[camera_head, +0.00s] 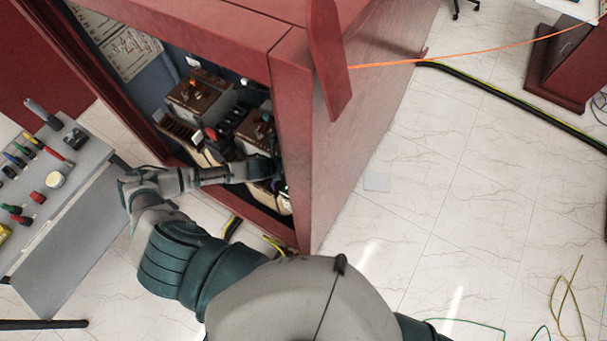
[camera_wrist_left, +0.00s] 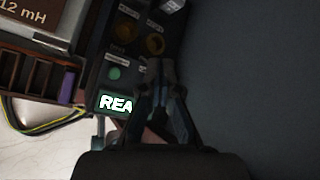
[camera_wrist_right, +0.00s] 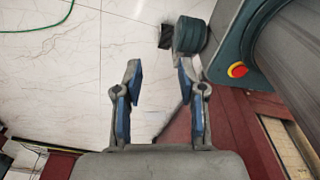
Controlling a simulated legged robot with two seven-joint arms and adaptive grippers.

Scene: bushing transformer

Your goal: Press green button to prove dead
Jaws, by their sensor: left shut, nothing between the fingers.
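In the left wrist view a dark control panel (camera_wrist_left: 140,20) carries a round green button (camera_wrist_left: 113,73) below a small white label. A lit display (camera_wrist_left: 116,103) under the button shows the letters "REA", the remainder hidden behind my gripper. My left gripper (camera_wrist_left: 162,70) is shut and empty, with its fingertips in front of the panel, to the right of the green button. I cannot tell whether they touch the panel. In the head view my left arm reaches into the red cabinet (camera_head: 292,130); the button does not show there. My right gripper (camera_wrist_right: 161,75) is open and empty.
Two amber round controls (camera_wrist_left: 154,44) sit above the green button. A grey tool table (camera_head: 75,195) stands at left. Cables (camera_head: 510,98) lie on the tiled floor, which is open at right.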

